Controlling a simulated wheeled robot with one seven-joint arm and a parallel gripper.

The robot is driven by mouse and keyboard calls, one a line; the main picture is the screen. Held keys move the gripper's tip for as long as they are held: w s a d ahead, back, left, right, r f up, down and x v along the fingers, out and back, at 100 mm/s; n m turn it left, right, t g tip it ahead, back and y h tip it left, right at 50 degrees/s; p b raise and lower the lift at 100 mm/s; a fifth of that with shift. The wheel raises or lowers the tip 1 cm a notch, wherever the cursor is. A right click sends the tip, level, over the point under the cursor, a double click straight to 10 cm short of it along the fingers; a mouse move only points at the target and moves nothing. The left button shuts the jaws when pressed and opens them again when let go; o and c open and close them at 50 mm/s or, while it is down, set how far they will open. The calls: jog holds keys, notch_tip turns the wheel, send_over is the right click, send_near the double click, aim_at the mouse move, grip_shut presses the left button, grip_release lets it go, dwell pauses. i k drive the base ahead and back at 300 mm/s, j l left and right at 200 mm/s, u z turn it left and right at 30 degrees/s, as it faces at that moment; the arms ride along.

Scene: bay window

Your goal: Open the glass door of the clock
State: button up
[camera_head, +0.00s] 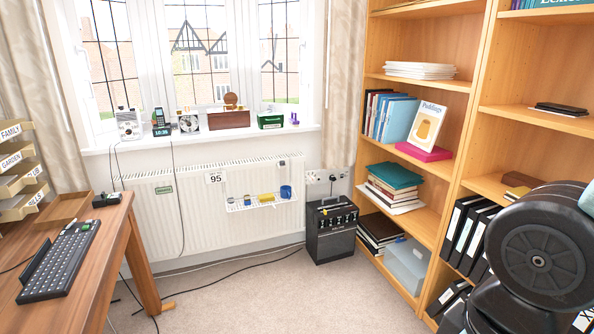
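A small round dial with a dark rim (188,123), which looks like a clock, stands on the white windowsill. It is too small to tell its glass door or whether that is open. Beside it on the left, a dark digital display (161,131) shows lit digits, with a phone-like handset behind it. My gripper is not in view. Only a dark, bulky part of my own body shows at the lower right, far from the sill.
The windowsill (110,150) also holds a white device (128,124), a wooden box (229,119) and a green box (270,120). Below is a radiator (205,225) with a small rack.

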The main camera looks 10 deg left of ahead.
aim_at(179, 113)
jog(key=i+j+u, duration=0.1)
jog(key=i+u, duration=0.15)
jog(key=i, duration=0.35)
jog(key=i+u, duration=0.2)
jog(key=i, duration=0.4)
jog(key=i+l+u, duration=0.25)
jog(key=i, duration=0.35)
jog(key=i+u, duration=0.3)
jog(key=i, duration=0.7)
jog(key=i+l+u, duration=0.25)
jog(key=i, duration=0.75)
jog(key=j, duration=0.15)
